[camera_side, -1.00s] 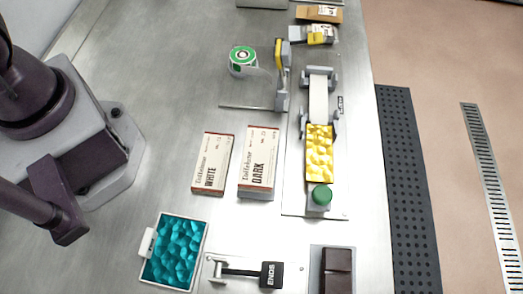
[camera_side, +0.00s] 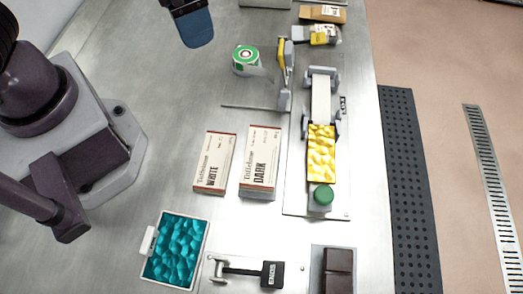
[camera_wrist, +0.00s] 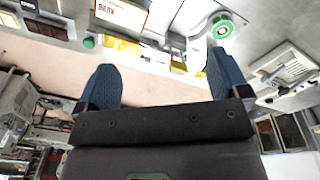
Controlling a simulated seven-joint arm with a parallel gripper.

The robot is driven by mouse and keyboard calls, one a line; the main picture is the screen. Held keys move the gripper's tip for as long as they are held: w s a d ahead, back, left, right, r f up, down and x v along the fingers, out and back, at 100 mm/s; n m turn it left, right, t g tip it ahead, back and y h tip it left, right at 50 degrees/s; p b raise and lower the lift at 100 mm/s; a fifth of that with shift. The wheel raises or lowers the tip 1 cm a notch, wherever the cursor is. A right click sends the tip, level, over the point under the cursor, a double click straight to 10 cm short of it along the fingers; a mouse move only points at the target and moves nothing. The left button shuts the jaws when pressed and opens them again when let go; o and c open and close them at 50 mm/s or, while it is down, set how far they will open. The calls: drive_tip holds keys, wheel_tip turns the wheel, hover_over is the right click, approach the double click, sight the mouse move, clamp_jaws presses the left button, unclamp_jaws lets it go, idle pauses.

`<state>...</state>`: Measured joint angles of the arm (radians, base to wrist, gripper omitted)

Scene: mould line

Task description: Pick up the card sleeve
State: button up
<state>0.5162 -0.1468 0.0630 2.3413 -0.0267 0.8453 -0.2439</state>
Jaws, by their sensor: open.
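Two card sleeves lie flat side by side on the metal table in the side view, cream with dark red ends. One reads WHITE (camera_side: 214,162); the other reads DARK (camera_side: 260,160) and sits on its right. A sleeve's printed face (camera_wrist: 122,14) also shows at the top of the wrist view. My gripper (camera_side: 195,28) enters at the top of the side view, well apart from both sleeves. In the wrist view my gripper (camera_wrist: 161,85) has its two blue fingers spread wide with nothing between them.
A green-and-white tape roll (camera_side: 246,58) and a yellow-handled lever (camera_side: 280,55) stand behind the sleeves. A fixture with a gold sheet (camera_side: 321,155) and green knob (camera_side: 323,195) is to their right. A teal tray (camera_side: 176,250) and a black-handled ENDS lever (camera_side: 271,275) are in front.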

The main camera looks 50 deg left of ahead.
drive_tip(key=d+f+n+g+y, duration=0.1)
drive_tip(key=d+f+n, duration=0.3)
drive_tip(key=d+f, duration=0.45)
drive_tip(key=n, duration=0.7)
hover_over(262, 154)
drive_tip(key=f, duration=0.8)
drive_tip(key=shift+s+a+f, duration=0.1)
drive_tip(key=shift+s+f, duration=0.15)
drive_tip(key=f, duration=0.6)
drive_tip(key=shift+w+f, duration=0.2)
drive_tip(key=c, duration=1)
